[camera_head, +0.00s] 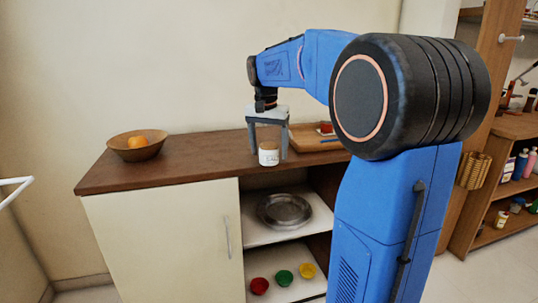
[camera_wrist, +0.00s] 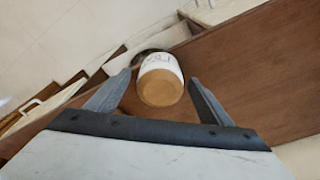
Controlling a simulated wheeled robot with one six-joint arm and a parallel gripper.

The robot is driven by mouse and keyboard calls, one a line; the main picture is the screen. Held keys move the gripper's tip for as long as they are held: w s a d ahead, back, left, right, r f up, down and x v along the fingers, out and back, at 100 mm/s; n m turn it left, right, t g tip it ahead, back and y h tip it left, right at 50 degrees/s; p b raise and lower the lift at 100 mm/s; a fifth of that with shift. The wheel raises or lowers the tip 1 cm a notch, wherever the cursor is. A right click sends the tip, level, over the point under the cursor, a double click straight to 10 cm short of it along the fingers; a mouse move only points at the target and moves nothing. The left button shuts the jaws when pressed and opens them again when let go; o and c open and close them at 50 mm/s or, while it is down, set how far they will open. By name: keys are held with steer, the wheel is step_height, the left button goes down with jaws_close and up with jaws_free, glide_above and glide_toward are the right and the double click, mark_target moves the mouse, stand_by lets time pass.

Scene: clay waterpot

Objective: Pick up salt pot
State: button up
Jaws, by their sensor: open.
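The salt pot (camera_head: 268,154) is a small white pot with a tan top and dark lettering on its side. It stands upright near the front edge of the brown counter. In the wrist view the pot (camera_wrist: 160,82) sits between the two fingers, with its tan top facing the camera. My gripper (camera_head: 268,155) points down over the pot with its fingers spread to either side. In the wrist view the gripper (camera_wrist: 158,85) is open, and a gap shows between the pot and each finger.
A wooden bowl (camera_head: 137,146) with an orange fruit stands on the counter's left. A wooden tray (camera_head: 310,141) with a red item lies behind and right of the pot. A metal plate (camera_head: 285,211) and several coloured bowls are on the shelves below. The counter left of the pot is clear.

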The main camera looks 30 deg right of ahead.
steer(key=shift+f, duration=0.15)
steer(key=c, duration=1.3)
